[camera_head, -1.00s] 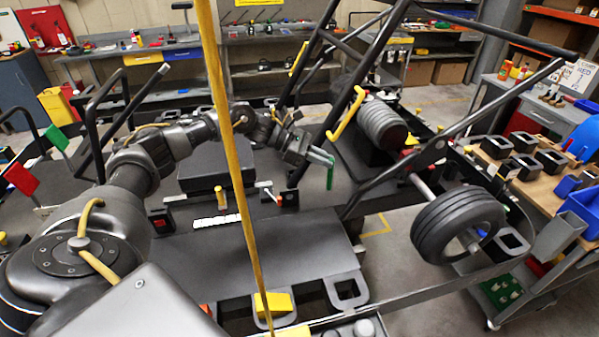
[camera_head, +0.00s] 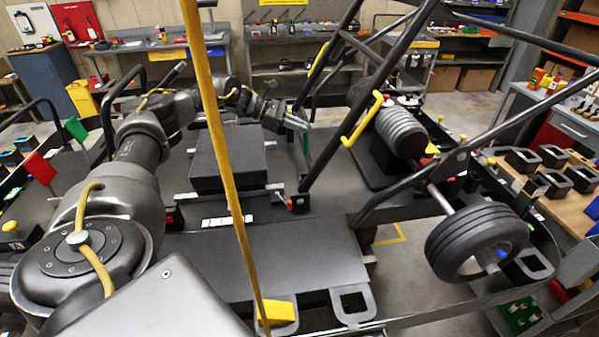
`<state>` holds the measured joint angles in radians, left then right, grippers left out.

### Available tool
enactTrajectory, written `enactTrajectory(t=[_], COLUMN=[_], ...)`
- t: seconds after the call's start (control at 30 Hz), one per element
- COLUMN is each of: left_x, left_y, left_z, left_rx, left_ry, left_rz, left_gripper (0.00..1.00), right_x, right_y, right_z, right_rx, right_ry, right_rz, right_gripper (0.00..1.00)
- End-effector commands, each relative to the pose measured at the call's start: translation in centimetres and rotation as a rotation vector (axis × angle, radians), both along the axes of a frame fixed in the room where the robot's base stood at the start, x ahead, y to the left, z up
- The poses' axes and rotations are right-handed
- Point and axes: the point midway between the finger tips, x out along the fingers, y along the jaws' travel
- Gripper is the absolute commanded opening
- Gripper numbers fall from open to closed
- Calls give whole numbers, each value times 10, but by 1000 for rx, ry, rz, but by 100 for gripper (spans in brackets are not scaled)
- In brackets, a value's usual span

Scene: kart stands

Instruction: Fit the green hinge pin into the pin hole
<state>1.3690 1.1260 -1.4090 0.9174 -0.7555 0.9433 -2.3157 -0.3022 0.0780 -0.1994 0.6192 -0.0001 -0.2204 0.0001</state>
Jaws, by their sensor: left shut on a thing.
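My left gripper (camera_head: 298,124) is at the upper middle of the head view, beside a slanted black tube of the kart frame (camera_head: 352,140). It is shut on the green hinge pin (camera_head: 306,143), which hangs roughly upright below the fingertips. The pin shows in front of the dark floor, just left of the slanted tube, and I cannot tell whether they touch. I cannot make out the pin hole. My right gripper is out of view.
A yellow pole (camera_head: 218,130) crosses the view in front. The kart tyre (camera_head: 475,240) and a ribbed cylinder (camera_head: 402,131) stand to the right. A raised black box (camera_head: 228,156) lies left of the pin. A workbench (camera_head: 545,200) holds black holders at right.

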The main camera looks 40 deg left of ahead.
Motion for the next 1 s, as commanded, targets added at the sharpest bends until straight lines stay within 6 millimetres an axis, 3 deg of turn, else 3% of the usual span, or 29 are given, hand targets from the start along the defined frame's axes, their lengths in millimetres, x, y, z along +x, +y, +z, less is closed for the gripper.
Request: enactTrajectory(t=[0.03,0.3,0.57,0.87,1.0], left_x=[0,0,0,0,1], left_y=[0,0,0,-1,0], left_z=[-25,-92,-100,-142,-145], left_rx=[-1,-1,0,0,0], left_ry=[1,-1,-2,0,-3], left_rz=[-1,0,-1,-1,-1], left_gripper=[0,0,0,0,0], right_x=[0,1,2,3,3], right_y=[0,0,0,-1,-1], right_z=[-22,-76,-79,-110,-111], right_rx=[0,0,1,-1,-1], right_ry=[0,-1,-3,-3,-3], right_rz=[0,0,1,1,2], right_gripper=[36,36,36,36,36])
